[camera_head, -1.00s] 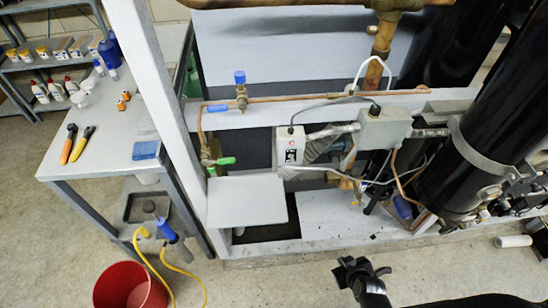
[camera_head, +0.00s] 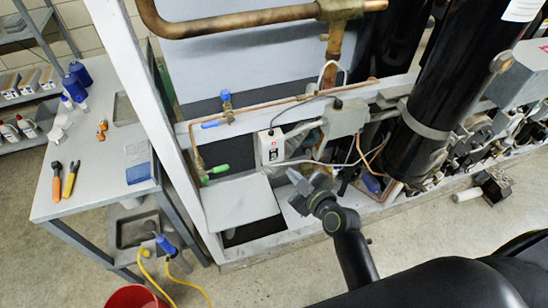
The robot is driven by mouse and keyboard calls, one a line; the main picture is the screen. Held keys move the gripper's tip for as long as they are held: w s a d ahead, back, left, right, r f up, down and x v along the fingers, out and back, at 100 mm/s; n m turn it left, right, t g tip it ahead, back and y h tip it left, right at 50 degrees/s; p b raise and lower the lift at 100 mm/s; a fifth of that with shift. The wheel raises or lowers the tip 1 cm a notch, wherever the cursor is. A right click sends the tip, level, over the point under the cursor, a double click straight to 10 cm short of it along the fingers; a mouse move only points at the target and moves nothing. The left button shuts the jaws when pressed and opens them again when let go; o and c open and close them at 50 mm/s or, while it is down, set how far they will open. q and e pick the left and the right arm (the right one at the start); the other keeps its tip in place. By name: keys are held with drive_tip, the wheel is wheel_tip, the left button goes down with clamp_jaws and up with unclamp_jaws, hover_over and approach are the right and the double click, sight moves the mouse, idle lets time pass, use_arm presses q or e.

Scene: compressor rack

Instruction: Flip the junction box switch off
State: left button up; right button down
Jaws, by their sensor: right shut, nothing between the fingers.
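The junction box (camera_head: 270,147) is a small pale box on the rack, with a dark switch (camera_head: 273,156) on its front face. Whether the switch is up or down is too small to tell. My right gripper (camera_head: 297,187) is shut and empty, just below and to the right of the box. It appears apart from the box, over the rack's lower frame. My left gripper is not in view.
A larger grey box (camera_head: 345,117) with conduit sits right of the junction box. A flat grey plate (camera_head: 240,203) lies below it. Copper pipes with blue (camera_head: 226,96) and green (camera_head: 216,169) valve handles run at left. A black cylinder (camera_head: 440,90) stands at right.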

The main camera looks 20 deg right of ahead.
sight(275, 157)
drive_tip(key=shift+w, duration=0.1)
drive_tip(key=shift+p+x, duration=1.2)
drive_tip(key=shift+x, duration=3.75)
drive_tip(key=shift+f, duration=0.15)
